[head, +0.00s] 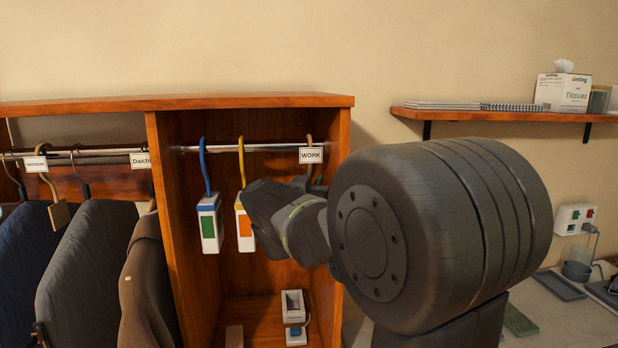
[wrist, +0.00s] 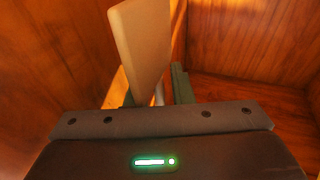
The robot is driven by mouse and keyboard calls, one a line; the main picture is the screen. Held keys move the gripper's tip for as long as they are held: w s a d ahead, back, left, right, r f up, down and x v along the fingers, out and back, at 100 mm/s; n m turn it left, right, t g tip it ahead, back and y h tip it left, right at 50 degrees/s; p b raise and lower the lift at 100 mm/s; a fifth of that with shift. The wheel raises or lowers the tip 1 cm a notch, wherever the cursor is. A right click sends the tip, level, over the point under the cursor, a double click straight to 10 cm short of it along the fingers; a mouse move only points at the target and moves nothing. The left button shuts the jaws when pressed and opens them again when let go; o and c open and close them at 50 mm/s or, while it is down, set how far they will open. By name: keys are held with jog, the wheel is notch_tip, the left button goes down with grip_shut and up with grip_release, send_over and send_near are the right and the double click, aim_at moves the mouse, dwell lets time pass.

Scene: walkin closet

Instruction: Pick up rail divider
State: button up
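Several hooked dividers hang on the rail in the wooden cubby. One has a blue hook and a white body with a green patch (head: 209,223). One has a yellow hook and an orange patch (head: 244,226). A tan hook (head: 309,141) hangs by the WORK tag; its lower part is hidden behind my arm. My gripper (head: 262,200) reaches in beside the yellow-hooked divider; its fingertips are unclear there. In the wrist view, a tan flat panel (wrist: 143,45) stands close in front of my gripper (wrist: 157,92). The fingers look apart; no grip on the panel is visible.
The cubby's side walls (head: 170,200) stand close around my gripper. Clothes (head: 90,260) hang at left. A shelf (head: 500,115) with tissues (head: 563,92) is at right, above a counter (head: 565,325).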

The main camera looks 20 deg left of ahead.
grip_shut()
